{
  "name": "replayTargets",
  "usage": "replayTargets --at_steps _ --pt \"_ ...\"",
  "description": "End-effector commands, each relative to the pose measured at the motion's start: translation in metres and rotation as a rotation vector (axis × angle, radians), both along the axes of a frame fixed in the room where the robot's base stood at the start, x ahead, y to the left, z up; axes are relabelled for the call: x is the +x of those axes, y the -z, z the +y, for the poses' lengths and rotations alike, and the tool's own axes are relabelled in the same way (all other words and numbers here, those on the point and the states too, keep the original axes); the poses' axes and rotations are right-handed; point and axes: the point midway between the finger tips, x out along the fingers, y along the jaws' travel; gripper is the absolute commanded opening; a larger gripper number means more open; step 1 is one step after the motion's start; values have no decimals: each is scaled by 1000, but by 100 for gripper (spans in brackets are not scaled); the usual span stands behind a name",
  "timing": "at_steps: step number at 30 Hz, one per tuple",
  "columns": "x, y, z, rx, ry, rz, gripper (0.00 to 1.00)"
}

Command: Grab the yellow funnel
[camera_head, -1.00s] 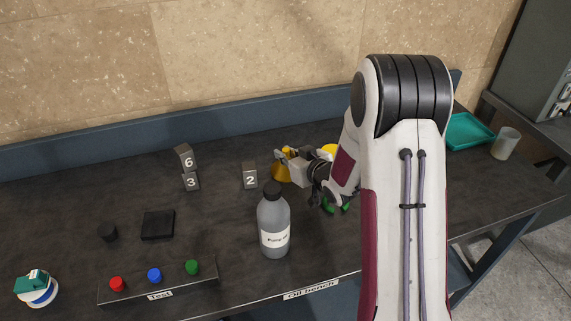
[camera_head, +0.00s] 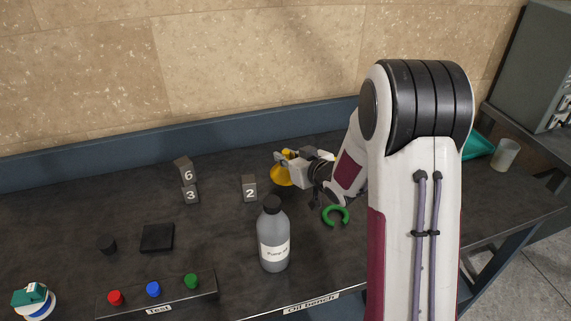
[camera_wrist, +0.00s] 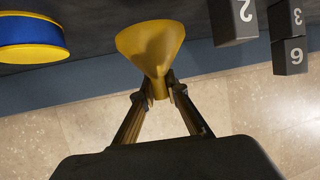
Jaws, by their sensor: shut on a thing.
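The yellow funnel (camera_head: 281,175) is at the back middle of the dark bench, at the tip of my gripper (camera_head: 284,156). In the wrist view the funnel (camera_wrist: 151,47) has its wide mouth away from the gripper and its narrow stem between the fingertips. My gripper (camera_wrist: 160,92) is shut on that stem. In the head view the funnel's wide end points down. I cannot tell whether its rim touches the bench.
A grey bottle (camera_head: 273,238) stands in front of the funnel. A block marked 2 (camera_head: 249,189) is to its left, with stacked blocks 6 (camera_head: 183,170) and 3 (camera_head: 190,194) farther left. A green ring (camera_head: 335,215) lies to the right. A yellow-and-blue round object (camera_wrist: 30,38) shows in the wrist view.

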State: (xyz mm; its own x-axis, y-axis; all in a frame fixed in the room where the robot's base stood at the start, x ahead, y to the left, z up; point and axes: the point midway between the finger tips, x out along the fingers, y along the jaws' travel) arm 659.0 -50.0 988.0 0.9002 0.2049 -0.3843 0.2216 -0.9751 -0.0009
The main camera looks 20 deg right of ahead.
Motion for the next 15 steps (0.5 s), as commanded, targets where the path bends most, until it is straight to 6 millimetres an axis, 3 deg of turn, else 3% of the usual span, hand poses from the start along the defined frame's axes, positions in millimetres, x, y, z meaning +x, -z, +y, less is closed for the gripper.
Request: replayTargets --at_steps 9,15 --pt "1 -41 0 -2 0 -5 0" --pt "0 -54 0 0 0 -3 0"
